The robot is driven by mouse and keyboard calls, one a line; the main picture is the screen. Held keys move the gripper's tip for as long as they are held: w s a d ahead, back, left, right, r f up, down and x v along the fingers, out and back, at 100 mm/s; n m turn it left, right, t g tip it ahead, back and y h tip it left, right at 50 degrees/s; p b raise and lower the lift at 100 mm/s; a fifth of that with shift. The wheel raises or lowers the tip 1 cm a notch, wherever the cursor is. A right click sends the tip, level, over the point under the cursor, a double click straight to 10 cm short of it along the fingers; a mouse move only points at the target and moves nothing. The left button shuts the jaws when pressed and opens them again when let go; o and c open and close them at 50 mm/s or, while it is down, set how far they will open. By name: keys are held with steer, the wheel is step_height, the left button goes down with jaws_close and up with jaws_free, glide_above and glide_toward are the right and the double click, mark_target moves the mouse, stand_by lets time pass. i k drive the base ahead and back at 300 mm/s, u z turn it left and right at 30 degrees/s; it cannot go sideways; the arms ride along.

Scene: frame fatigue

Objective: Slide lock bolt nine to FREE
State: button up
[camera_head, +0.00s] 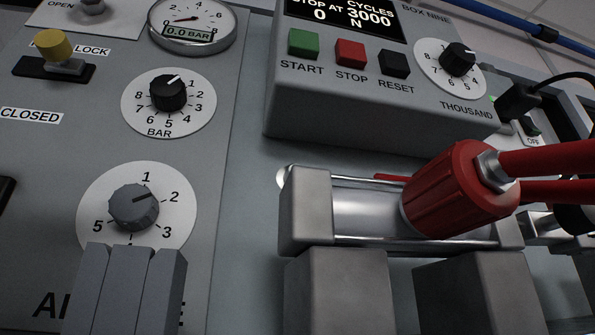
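A yellow knob (55,45) on a short grey stem stands over a black slot (25,68) at the upper left of the grey panel. The word LOCK shows on a label just to the knob's right. The knob hides the left part of that label, and I cannot read FREE. My gripper (128,250) appears as grey upright fingers at the lower left. They look shut, with no gap and nothing visible held. They overlap the lower edge of the lower grey dial in the picture and stand well below the yellow knob.
A BAR dial (168,93), a lower grey dial (134,207) and a gauge reading 0.0 BAR (192,22) are on the panel. A control box (370,110) with coloured buttons stands at upper right. A metal cylinder (365,210) with a red fitting (455,190) fills the lower right.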

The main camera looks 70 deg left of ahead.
mark_target(53, 45)
steer(key=u, duration=0.4)
steer(key=k, duration=1.45)
steer(key=u, duration=1.55)
